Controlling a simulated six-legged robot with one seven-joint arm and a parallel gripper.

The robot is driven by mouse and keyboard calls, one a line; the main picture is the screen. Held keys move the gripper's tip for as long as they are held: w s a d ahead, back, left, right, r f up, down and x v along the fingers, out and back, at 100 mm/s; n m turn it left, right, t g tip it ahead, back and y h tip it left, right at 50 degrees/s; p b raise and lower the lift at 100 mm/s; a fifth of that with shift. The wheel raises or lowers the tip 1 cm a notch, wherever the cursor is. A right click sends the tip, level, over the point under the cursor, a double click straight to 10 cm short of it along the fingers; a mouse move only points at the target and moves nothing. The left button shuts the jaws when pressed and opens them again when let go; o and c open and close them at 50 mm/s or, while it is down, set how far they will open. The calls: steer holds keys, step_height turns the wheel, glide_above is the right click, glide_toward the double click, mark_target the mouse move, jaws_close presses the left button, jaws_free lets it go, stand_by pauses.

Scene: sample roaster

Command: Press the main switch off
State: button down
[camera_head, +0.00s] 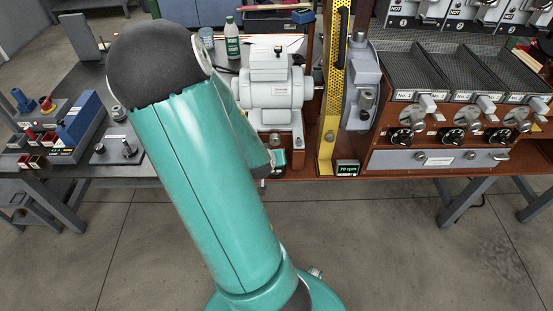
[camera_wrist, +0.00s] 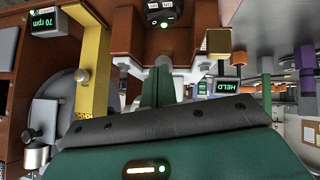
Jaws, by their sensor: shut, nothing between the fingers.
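The main switch (camera_wrist: 163,12) appears to be the black rocker with white marks at the top edge of the wrist view, set in a brown panel; that view is upside down. A green lamp (camera_wrist: 163,25) glows beside it. My gripper (camera_wrist: 163,62) is shut and empty, its fingers pointing at the panel just short of the rocker in the picture. Whether the tips touch the panel cannot be told. In the head view my teal arm hides most of the gripper, and the switch cannot be made out clearly.
A grey motor (camera_head: 275,92) stands behind my arm, with a yellow guard (camera_head: 333,100) to its right. Sample trays (camera_head: 412,72) and black knobs (camera_head: 401,137) are further right. A display reading HELD (camera_wrist: 228,86) and a 70 rpm display (camera_wrist: 44,25) flank the gripper.

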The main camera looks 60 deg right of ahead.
steer(key=shift+s+a, duration=0.15)
steer(key=x, duration=0.9)
steer(key=f, duration=0.1)
steer(key=d+f, duration=0.1)
steer(key=f, duration=0.1)
steer(key=shift+s+f, duration=0.15)
steer(key=shift+f, duration=0.6)
steer(key=shift+s+d, duration=0.1)
steer(key=shift+s, duration=0.05)
